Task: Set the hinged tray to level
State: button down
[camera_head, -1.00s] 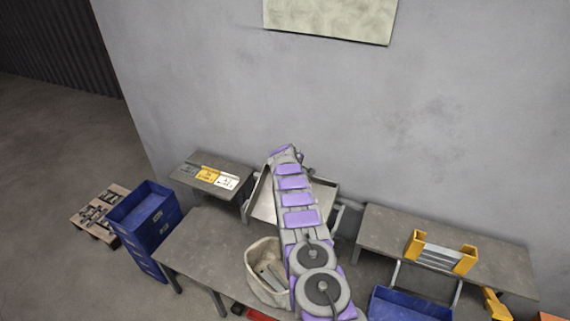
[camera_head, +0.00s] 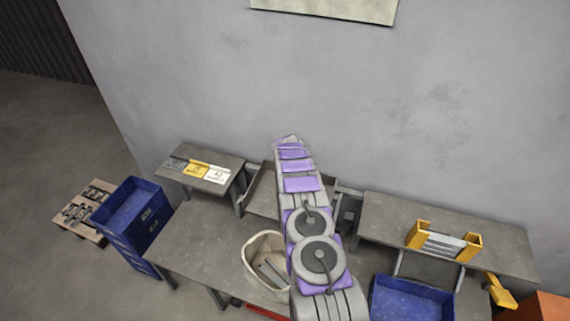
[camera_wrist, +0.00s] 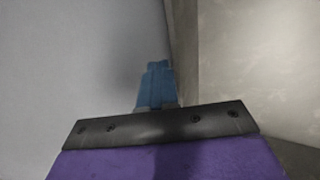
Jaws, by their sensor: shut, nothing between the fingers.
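The hinged tray (camera_head: 262,196) is a grey, rimmed metal tray between the two benches by the wall. In the head view my arm covers its middle, so its exact tilt is hard to tell. My gripper's blue fingers (camera_wrist: 157,68) are together and empty in the wrist view. A pale mottled surface (camera_wrist: 250,60) with a straight edge lies just right of the fingers; it looks like part of the tray, but I cannot be sure. Whether the fingers touch it is unclear. In the head view the fingertips cannot be made out at the arm's far end.
A small bench with grey, yellow and white labels (camera_head: 197,169) stands left of the tray. A bench (camera_head: 380,212) with a yellow bracket holder (camera_head: 418,236) stands right. A cloth bag (camera_head: 250,262), a blue bin (camera_head: 412,300) and blue crates (camera_head: 132,238) are nearer.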

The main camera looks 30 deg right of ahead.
jog(key=shift+w+f+b, duration=0.15)
jog(key=shift+f+b, duration=0.1)
jog(key=shift+f, duration=0.35)
jog(key=shift+w+f+b, duration=0.15)
jog(key=shift+f+b, duration=0.05)
jog(key=shift+f, duration=0.4)
jog(key=shift+a+r, duration=0.1)
jog(key=shift+r, duration=0.05)
jog(key=v, duration=1.7)
jog(key=shift+d, duration=0.25)
jog(key=shift+a+r, duration=0.1)
jog(key=shift+r, duration=0.05)
